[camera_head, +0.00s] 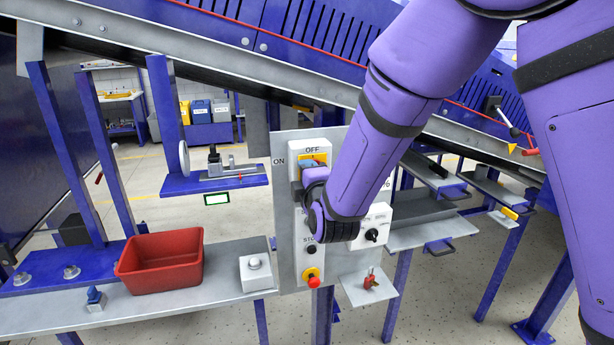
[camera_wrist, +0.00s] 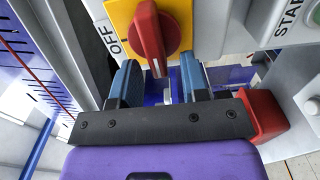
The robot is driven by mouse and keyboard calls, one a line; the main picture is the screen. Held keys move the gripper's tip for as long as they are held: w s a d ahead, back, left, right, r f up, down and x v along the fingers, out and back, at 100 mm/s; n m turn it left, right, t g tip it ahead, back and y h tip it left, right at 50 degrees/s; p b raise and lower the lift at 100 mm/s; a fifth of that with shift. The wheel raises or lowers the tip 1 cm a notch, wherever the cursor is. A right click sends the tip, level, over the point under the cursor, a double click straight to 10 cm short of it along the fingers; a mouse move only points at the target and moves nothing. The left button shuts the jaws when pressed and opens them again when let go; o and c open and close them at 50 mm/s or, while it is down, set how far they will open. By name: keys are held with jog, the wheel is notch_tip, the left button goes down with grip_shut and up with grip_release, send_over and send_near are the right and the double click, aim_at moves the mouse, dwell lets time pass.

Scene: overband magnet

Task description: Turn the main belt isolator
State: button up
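The main belt isolator has a yellow plate (camera_wrist: 185,14) and a red rotary handle (camera_wrist: 150,34) in the wrist view. The handle lies crosswise to the direction of the OFF label (camera_wrist: 109,36), not pointing at it. My gripper (camera_wrist: 158,72) is open, with one blue finger on each side of the handle's near end and visible gaps to both. In the head view, the isolator's yellow plate (camera_head: 318,157) shows just under OFF, with ON marked to its left. My gripper (camera_head: 312,170) is in front of it and hides the handle there.
The grey panel (camera_head: 284,215) also carries a black selector knob (camera_head: 372,235) and a red stop button (camera_head: 313,281) on yellow. A red bin (camera_head: 160,262) and a grey button box (camera_head: 256,272) stand on the shelf to the left. The sloping conveyor frame passes above.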

jog(key=v, duration=1)
jog(key=shift+s, duration=0.4)
jog(key=shift+d+r, duration=0.1)
jog(key=s+d+r+m+g+h, duration=0.1)
jog(key=s+d+r+m+g, duration=0.15)
jog(key=d+r+m, duration=0.4)
jog(key=s+d+r+m+g, duration=0.15)
jog(key=d+m+g, duration=0.25)
jog(key=d, duration=0.5)
jog(key=s+d+r+m+g+h, duration=0.1)
jog(key=s+d+m+g+h, duration=0.1)
jog(key=s+d+m, duration=0.3)
jog(key=s+d+r+m+g+h, duration=0.2)
jog(key=s+d+m, duration=0.3)
jog(key=s, duration=0.8)
jog(key=d+g, duration=0.1)
jog(key=d, duration=0.1)
jog(key=shift+s+d+m+g, duration=0.35)
